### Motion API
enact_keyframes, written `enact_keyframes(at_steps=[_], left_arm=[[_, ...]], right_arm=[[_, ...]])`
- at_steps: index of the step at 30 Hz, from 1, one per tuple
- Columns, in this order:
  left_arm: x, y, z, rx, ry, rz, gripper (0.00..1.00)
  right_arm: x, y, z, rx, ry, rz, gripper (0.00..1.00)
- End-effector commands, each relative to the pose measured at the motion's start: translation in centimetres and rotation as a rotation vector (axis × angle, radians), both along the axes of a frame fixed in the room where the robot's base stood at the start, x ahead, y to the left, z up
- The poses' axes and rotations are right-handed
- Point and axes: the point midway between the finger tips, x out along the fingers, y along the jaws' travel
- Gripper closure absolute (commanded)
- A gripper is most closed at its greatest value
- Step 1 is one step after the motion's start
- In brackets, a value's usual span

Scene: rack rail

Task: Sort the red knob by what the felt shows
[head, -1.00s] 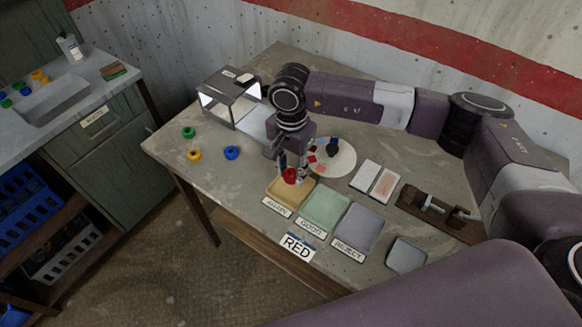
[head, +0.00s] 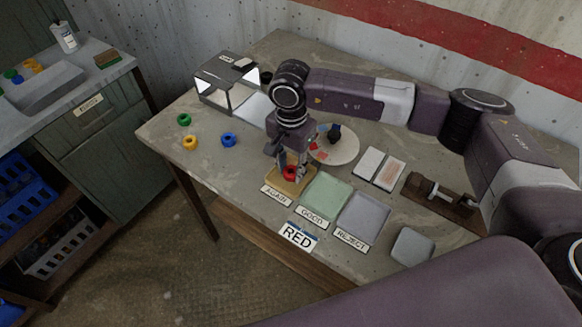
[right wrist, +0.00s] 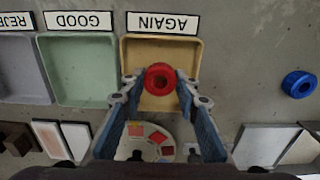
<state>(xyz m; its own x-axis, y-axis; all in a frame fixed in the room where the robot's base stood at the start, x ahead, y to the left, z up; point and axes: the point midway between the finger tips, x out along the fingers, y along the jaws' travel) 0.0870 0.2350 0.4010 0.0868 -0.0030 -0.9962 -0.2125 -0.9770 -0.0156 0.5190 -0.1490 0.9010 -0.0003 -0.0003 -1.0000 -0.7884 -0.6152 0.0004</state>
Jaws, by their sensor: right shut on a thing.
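The red knob (head: 290,173) is between the fingers of my right gripper (head: 289,171), over the tan AGAIN tray (head: 281,189) in the head view. In the right wrist view the red knob (right wrist: 160,79) shows between both fingertips (right wrist: 160,92), with the AGAIN tray (right wrist: 187,54) below it. The green GOOD tray (head: 328,194) and the grey REJECT tray (head: 364,213) stand to its right. A RED card (head: 298,236) hangs at the table's front edge. A small pale pad with a reddish face (head: 388,175) lies beside a white one (head: 372,163). My left gripper is not in view.
Green (head: 184,119), yellow (head: 190,142) and blue (head: 229,139) knobs lie loose at the left. A lit box (head: 226,84) stands at the back left. A round white disc (head: 340,148) with coloured patches lies behind the trays. A brown fixture (head: 438,200) stands at right.

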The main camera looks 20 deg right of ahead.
Motion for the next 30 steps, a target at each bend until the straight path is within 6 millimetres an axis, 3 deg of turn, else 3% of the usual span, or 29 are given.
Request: enact_keyframes(at_steps=[20,21,25,30], left_arm=[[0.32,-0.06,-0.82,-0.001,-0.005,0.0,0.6],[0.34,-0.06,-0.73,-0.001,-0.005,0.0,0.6],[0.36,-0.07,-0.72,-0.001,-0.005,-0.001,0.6],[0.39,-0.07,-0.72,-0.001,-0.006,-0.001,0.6]], right_arm=[[0.01,0.0,-0.52,0.001,-0.001,0.0,1.0],[0.01,0.0,-0.45,0.001,-0.001,0.0,0.67],[0.01,-0.01,-0.45,0.0,0.0,0.0,0.52],[0.01,-0.01,-0.46,0.0,0.0,0.0,0.51]])
